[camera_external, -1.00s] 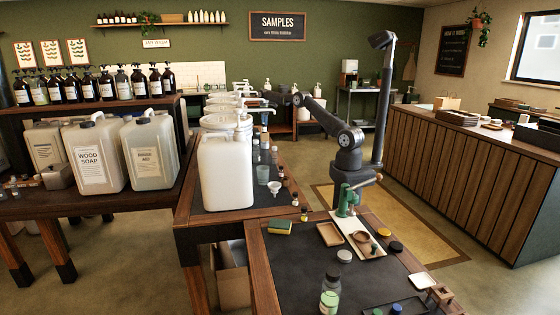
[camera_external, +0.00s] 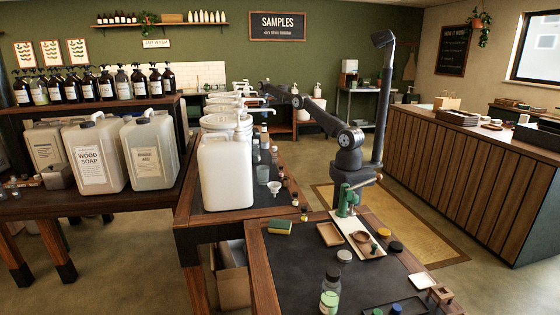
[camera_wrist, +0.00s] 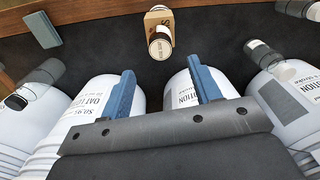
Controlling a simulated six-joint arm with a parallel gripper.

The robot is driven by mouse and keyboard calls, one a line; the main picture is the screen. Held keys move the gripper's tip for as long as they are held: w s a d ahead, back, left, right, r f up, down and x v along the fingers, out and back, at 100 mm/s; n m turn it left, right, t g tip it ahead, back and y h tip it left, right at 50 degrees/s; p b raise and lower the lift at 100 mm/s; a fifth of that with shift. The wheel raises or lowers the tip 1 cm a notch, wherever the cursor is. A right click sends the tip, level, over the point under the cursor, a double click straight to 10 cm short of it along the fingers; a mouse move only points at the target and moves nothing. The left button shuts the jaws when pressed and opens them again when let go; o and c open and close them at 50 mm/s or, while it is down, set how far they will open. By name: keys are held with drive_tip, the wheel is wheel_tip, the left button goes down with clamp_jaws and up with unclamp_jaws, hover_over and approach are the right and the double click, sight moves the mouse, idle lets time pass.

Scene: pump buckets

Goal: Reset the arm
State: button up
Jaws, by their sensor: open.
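My arm reaches left from its base over the row of white pump buckets (camera_external: 226,122). My gripper (camera_external: 268,88) is small and dark at the arm's end in the outside view, near the pump spouts. In the wrist view my gripper (camera_wrist: 161,68) has its two blue fingers wide apart, with nothing between them. A white lotion bucket (camera_wrist: 185,97) and a second labelled white bucket (camera_wrist: 72,118) lie below and beside the fingers. Whether the fingers touch either bucket cannot be told.
A large white jug (camera_external: 226,172) stands at the front of the bucket row. Small bottles and jars line the counter's right edge.

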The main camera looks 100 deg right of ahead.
sight(264, 128)
wheel_tip(264, 128, down, 12)
drive_tip(key=shift+r, duration=1.2)
drive_tip(key=shift+f, duration=0.15)
wheel_tip(264, 128, up, 10)
drive_tip(key=shift+f, duration=0.1)
wheel_tip(264, 128, down, 12)
drive_tip(key=shift+f, duration=0.2)
drive_tip(key=r, duration=0.5)
drive_tip(key=shift+s+d, duration=0.1)
drive_tip(key=shift+s, duration=0.2)
drive_tip(key=s+r, duration=0.7)
drive_tip(key=s, duration=0.4)
drive_tip(key=w+a+f, duration=0.3)
drive_tip(key=w+a, duration=0.2)
drive_tip(key=a, duration=0.3)
drive_tip(key=w+a+f, duration=0.3)
drive_tip(key=w+a, duration=0.2)
drive_tip(key=a, duration=0.3)
drive_tip(key=w+a+f, duration=0.2)
drive_tip(key=a, duration=0.9)
drive_tip(key=w+a+f+n, duration=0.1)
drive_tip(key=w+a+f, duration=0.1)
drive_tip(key=a, duration=1)
drive_tip(key=shift+w+a+f+n, duration=0.15)
drive_tip(key=shift+a+f+n, duration=0.15)
drive_tip(key=shift+f, duration=0.15)
